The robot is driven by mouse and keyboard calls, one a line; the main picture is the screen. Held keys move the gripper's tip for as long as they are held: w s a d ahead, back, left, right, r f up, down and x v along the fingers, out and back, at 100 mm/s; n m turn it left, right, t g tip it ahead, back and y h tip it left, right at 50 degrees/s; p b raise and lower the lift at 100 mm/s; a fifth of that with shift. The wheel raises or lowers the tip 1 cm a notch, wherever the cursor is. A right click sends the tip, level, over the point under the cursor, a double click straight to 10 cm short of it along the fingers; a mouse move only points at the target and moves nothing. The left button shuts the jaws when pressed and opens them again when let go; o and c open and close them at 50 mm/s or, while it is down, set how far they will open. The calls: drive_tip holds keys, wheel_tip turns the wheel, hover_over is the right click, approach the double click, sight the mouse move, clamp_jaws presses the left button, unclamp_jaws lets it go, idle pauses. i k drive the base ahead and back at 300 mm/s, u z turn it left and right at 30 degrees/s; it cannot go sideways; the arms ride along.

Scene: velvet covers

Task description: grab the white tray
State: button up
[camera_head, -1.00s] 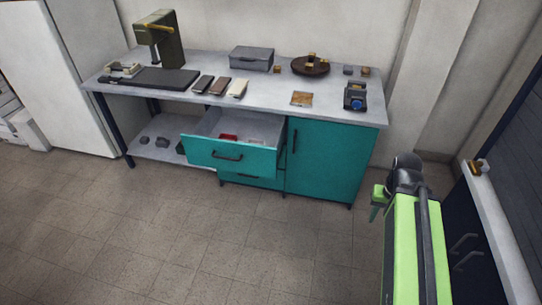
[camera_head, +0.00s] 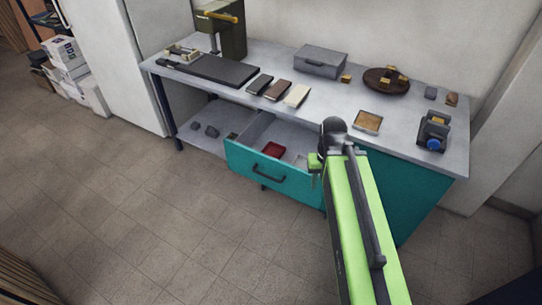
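I cannot clearly pick out a white tray. A flat cream item (camera_head: 297,95) lies on the workbench beside two dark flat ones, too small to identify. The teal drawer (camera_head: 270,173) is open; it holds a red item (camera_head: 272,149) and a small pale shape (camera_head: 300,159) partly hidden by my arm. My gripper (camera_head: 314,173) is at the end of my green arm, in front of the drawer's right part in the picture. Its fingers are small and turned away, so their opening is unclear. I see nothing held in it.
The grey workbench (camera_head: 331,110) carries a dark mat (camera_head: 218,70), a green machine (camera_head: 229,32), a grey case (camera_head: 320,61), a round brown tray (camera_head: 386,80) and a small device with a blue knob (camera_head: 434,134). A white cabinet stands left. The floor in front is clear.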

sight(300, 161)
drive_tip(key=u, duration=0.85)
drive_tip(key=i, duration=1.05)
drive_tip(key=u, duration=0.6)
